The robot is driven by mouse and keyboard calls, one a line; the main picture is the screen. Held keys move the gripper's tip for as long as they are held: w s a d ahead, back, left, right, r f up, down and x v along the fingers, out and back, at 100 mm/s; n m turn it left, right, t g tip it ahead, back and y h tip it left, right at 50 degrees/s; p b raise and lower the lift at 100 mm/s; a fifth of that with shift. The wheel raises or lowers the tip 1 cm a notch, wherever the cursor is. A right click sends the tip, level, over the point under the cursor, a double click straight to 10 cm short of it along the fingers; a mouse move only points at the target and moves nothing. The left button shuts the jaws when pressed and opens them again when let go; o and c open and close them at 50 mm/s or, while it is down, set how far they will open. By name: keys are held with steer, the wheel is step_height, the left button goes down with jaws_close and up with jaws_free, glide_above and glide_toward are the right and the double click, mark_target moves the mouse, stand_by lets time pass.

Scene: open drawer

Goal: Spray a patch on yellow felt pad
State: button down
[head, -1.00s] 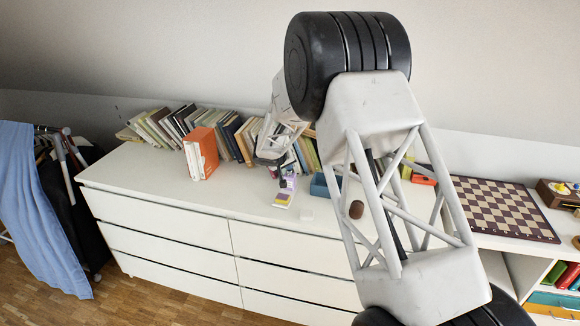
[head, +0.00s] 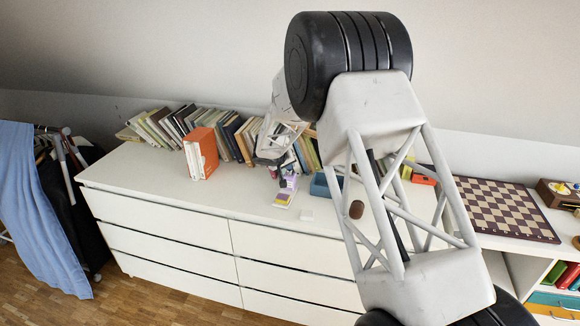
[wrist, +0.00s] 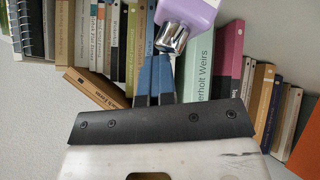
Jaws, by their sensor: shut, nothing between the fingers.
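A purple and white bottle-like thing (head: 291,182) stands on the white dresser top; it may be the sprayer. In the wrist view its purple body and silver nozzle-like part (wrist: 172,38) show at the top, close beside my fingers. A small flat pad, yellow with a purple part (head: 283,200), lies just in front of it; I take it as the felt pad. My gripper (head: 281,180) is shut and empty, pointing down just left of the purple thing. In the wrist view my dark blue fingers (wrist: 155,78) are together. I cannot tell whether they touch the bottle.
A row of books (head: 170,125) and an orange book (head: 201,153) stand behind and to the left. The dresser's left front (head: 140,180) is clear. A chessboard (head: 495,208) lies far right.

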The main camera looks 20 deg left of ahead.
steer(key=shift+s+f, duration=0.1)
steer(key=shift+f, duration=0.2)
steer(key=shift+r, duration=3.25)
